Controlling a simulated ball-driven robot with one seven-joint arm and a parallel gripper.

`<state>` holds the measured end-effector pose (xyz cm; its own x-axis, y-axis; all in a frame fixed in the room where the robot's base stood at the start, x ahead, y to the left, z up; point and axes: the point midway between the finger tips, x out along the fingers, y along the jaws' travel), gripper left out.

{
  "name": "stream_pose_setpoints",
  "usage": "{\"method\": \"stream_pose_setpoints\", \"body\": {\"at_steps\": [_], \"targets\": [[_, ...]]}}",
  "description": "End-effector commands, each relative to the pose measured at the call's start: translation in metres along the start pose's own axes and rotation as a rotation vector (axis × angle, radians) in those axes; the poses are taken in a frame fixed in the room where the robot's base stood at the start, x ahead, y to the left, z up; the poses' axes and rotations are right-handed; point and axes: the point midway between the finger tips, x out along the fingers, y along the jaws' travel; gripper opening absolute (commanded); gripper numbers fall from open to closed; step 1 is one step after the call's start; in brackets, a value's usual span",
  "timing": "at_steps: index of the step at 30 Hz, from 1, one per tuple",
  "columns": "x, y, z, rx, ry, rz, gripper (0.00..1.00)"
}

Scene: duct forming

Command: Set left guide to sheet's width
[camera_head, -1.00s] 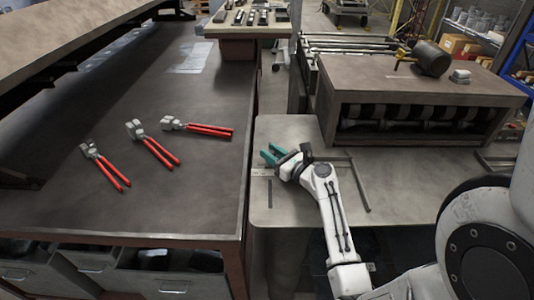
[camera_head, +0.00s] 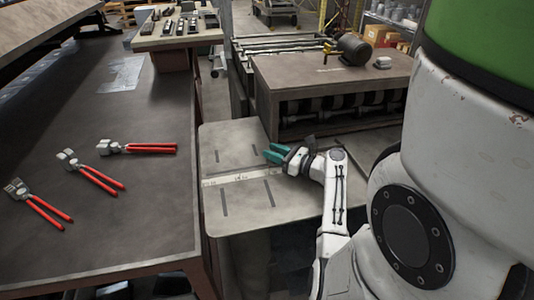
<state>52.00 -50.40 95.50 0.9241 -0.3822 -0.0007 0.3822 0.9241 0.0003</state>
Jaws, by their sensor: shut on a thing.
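My gripper (camera_head: 274,154), with teal fingers, is low over the light feed table (camera_head: 240,218) in front of the forming machine (camera_head: 325,90). It is shut on what seems to be the left guide, which the fingers and wrist hide. A pale marked scale strip (camera_head: 235,179) runs across the table to the left of and below my gripper. Dark slots (camera_head: 225,202) lie in the table top on both sides of the strip. The other guide is not clear behind my arm. I cannot make out a sheet on the feed table.
Red-handled tools (camera_head: 92,172) lie on the dark workbench (camera_head: 110,225) to the left. A motor (camera_head: 354,47) sits on top of the machine. A smaller table with parts (camera_head: 178,32) stands behind. My own body fills the right side.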

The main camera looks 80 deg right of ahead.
Motion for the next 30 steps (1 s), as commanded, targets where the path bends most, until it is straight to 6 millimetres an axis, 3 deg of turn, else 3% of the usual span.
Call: {"method": "stream_pose_setpoints", "body": {"at_steps": [7,8,13,23,30], "targets": [[-0.002,-0.002,0.0,-0.003,0.001,-0.008,0.0],[-0.002,-0.002,0.0,-0.003,0.001,-0.008,0.35],[-0.001,-0.001,0.0,-0.002,0.0,-0.005,0.51],[-0.005,-0.001,0.0,-0.001,0.0,-0.004,0.51],[-0.042,-0.001,-0.002,0.0,0.0,-0.006,0.51]]}}
